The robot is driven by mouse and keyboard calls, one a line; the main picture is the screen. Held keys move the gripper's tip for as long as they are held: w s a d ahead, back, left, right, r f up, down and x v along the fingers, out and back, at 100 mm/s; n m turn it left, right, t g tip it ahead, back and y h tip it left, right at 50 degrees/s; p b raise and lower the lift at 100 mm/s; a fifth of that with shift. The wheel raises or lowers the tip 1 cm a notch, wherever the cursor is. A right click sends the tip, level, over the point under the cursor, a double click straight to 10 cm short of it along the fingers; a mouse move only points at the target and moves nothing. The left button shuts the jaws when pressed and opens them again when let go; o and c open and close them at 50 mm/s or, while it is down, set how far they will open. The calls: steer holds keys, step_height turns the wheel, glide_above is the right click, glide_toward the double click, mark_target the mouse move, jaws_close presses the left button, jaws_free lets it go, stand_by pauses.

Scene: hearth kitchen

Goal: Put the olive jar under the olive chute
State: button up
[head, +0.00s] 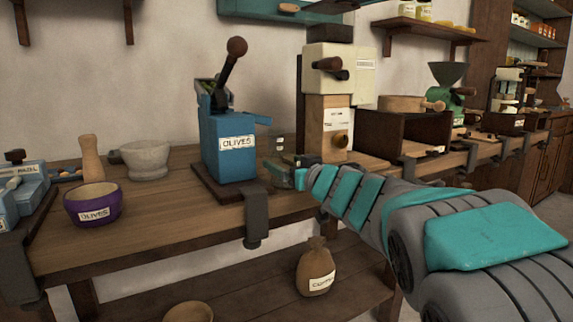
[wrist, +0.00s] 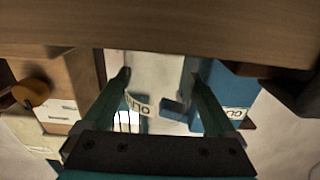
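The blue olive machine (head: 228,145), labelled OLIVES, stands on the bench with its dark lever raised. Its small blue chute (head: 262,119) juts to the right, and also shows in the wrist view (wrist: 172,108). My gripper (head: 287,174) is low at the bench, right of the machine and near the chute side. In the wrist view the two fingers (wrist: 160,77) are apart. A curved white label with olive lettering, apparently on the clear olive jar (wrist: 138,105), shows between them. The jar's outline is faint, and I cannot tell whether the fingers touch it.
A cream and wood machine (head: 335,110) stands right of my gripper. A purple OLIVES bowl (head: 92,205), a mortar (head: 147,160) and a wooden pestle (head: 92,158) are at left. A coffee sack (head: 316,268) sits on the lower shelf. The bench front between bowl and machine is clear.

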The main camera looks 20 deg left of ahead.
steer(key=shift+o, duration=0.5)
steer(key=shift+r, duration=0.1)
steer(key=shift+s+d, duration=0.1)
steer(key=p+v, duration=0.1)
steer(key=v, duration=1)
steer(key=shift+s+d, duration=0.25)
steer(key=shift+d, duration=0.1)
